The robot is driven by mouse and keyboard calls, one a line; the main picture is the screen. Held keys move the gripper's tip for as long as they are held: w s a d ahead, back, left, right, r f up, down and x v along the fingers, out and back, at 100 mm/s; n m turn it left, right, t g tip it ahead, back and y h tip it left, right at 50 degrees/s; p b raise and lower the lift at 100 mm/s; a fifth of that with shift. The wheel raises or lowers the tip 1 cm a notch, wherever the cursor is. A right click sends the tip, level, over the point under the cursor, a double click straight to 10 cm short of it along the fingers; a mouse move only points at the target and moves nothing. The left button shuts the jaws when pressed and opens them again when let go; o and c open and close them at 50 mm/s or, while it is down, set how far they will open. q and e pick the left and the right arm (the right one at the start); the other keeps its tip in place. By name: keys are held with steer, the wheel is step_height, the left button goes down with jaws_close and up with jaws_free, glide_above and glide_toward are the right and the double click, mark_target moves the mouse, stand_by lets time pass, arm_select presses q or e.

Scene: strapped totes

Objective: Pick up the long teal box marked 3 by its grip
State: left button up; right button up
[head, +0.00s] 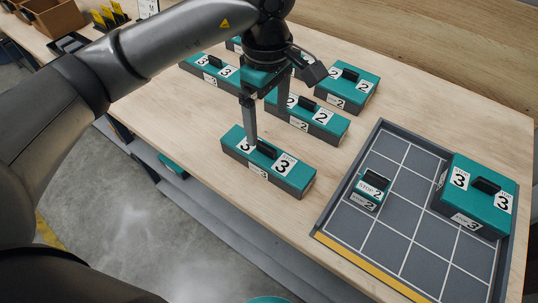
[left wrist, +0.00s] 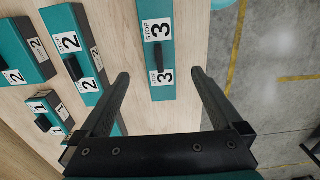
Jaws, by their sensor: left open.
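A long teal box marked 3 (head: 240,146) lies near the front edge of the table, with a black grip (head: 267,149) on top between two white labels. In the left wrist view the box (left wrist: 157,34) lies ahead between the fingers, its grip (left wrist: 160,77) around the middle. Another long box marked 3 (head: 200,65) lies at the back left of the table, partly behind my arm. My left gripper (head: 267,125) is open and empty, with its fingers above and just behind the front box; I see no contact. My right gripper is not in view.
A long box marked 2 (head: 334,128) lies close behind the gripper, another 2 box (head: 362,87) behind it. A grey gridded tray (head: 407,235) at right holds a small 2 box (head: 371,185) and a large 3 box (head: 482,178). Bare table lies left of the front box.

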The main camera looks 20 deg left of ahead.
mark_target(266, 153)
arm_select(q)
steer(key=f, duration=1.2)
steer(key=shift+w+a+f+b, duration=0.1)
steer(key=shift+a+b, duration=0.15)
steer(key=shift+b, duration=0.05)
steer(key=shift+c, duration=0.2)
jaws_close()
